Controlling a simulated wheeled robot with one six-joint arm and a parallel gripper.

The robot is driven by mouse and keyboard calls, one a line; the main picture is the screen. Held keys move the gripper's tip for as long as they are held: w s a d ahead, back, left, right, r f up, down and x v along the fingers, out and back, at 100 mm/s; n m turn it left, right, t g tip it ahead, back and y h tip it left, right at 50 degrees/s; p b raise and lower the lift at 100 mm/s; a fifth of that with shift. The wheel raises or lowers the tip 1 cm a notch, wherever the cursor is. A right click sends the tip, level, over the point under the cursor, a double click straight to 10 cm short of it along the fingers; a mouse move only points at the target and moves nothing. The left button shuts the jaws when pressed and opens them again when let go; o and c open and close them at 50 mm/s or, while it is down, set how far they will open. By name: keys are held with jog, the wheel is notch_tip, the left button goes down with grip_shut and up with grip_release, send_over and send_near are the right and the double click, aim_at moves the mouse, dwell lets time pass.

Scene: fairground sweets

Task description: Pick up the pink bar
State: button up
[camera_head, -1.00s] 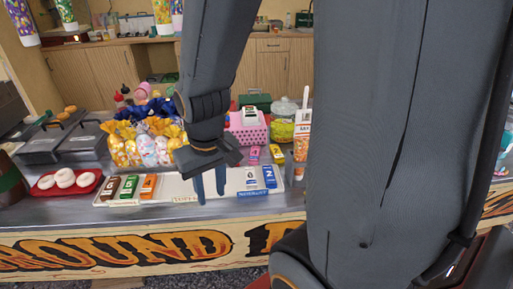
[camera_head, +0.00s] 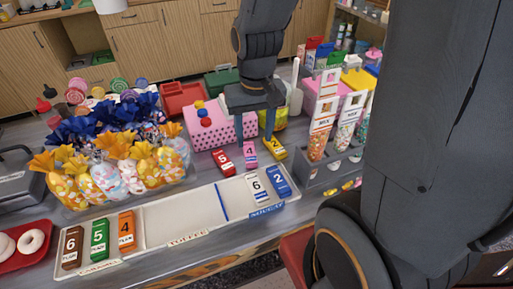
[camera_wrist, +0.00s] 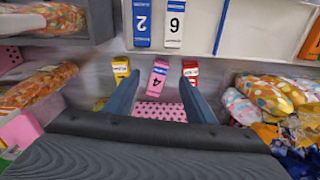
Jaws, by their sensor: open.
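The pink bar (camera_head: 250,153), marked 4, lies on the grey counter between a red bar (camera_head: 223,162) marked 5 and a yellow bar (camera_head: 275,150). In the wrist view the pink bar (camera_wrist: 158,72) shows between the fingertips of my gripper (camera_wrist: 159,82), a little beyond them. My gripper (camera_head: 254,128) also shows in the head view, open and empty, pointing down behind the bar near the pink basket. The fingers look apart from the bar; their exact height above the counter is hard to tell.
A white tray (camera_head: 180,218) in front holds brown, green, orange, white and blue bars around a blue divider. A pink dotted basket (camera_head: 205,130) stands behind the bars. Wrapped sweets (camera_head: 105,180) crowd the left; a rack with tall sweet tubes (camera_head: 319,145) stands right.

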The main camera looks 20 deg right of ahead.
jog(key=m, duration=0.2)
send_over(250, 153)
notch_tip(250, 153, down, 3)
jog(key=shift+r+g+b, duration=0.2)
jog(key=shift+g+b, duration=0.2)
jog(key=shift+w+f, duration=0.1)
jog(key=shift+f, duration=0.15)
jog(key=shift+s+f+p, duration=0.2)
jog(key=shift+f+p, duration=0.8)
jog(key=shift+f, duration=2.55)
jog(key=c, duration=1.2)
jog(key=shift+r+b, duration=0.85)
jog(key=shift+r, duration=4.2)
